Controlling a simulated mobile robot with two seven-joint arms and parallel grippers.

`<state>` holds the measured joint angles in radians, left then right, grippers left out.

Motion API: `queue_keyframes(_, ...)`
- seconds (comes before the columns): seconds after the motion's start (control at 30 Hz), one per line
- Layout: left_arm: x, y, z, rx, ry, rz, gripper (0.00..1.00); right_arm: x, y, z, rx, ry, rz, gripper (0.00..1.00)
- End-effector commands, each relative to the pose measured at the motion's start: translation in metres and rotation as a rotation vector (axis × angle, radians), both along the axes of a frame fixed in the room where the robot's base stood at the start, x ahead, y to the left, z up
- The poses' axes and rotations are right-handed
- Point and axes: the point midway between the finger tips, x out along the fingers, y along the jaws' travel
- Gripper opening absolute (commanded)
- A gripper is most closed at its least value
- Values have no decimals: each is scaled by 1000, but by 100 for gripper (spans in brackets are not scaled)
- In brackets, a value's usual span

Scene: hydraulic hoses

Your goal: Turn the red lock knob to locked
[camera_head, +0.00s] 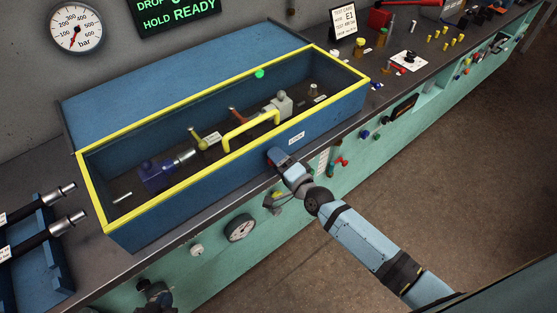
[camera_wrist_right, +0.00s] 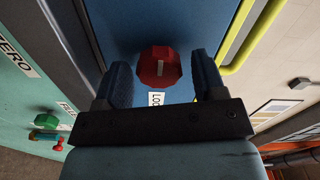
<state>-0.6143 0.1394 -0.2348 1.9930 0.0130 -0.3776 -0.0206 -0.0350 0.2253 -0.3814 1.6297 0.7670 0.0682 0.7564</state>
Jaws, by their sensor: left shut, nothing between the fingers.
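The red lock knob (camera_wrist_right: 160,67) is on the blue front face of the yellow-rimmed box (camera_head: 345,108). A pale line on the knob runs roughly up and down in the right wrist view. A white label (camera_wrist_right: 156,99), partly hidden, reads "LOC" just below it. My right gripper (camera_wrist_right: 162,75) is open, with one dark blue finger on each side of the knob and a gap on both sides. In the head view my right gripper (camera_head: 279,159) is at the box's front face and largely hides the knob.
The box holds several fittings and a yellow handle (camera_head: 252,121). A gauge (camera_head: 240,228) and small knobs are on the teal bench front below. A blue rack (camera_head: 45,262) with hose ends stands at the left. The floor (camera_head: 420,190) in front of the bench is clear.

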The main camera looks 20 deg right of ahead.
Motion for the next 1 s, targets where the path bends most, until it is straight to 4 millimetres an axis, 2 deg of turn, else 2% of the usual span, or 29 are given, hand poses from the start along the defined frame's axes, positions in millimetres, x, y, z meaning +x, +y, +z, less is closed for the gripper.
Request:
queue_keyframes(0.27,0,0,0,0,0,0,0,0,0,0,-2,-1,0,69)
queue_keyframes(0.43,0,0,-2,0,0,0,0,-12,-4,-1,-1,0,0,69)
queue_keyframes(0.8,0,0,-12,0,-1,0,0,-88,-32,-3,-3,3,1,69)
queue_keyframes(1.0,0,0,-15,0,-1,0,0,-118,-43,-1,-2,0,0,69)
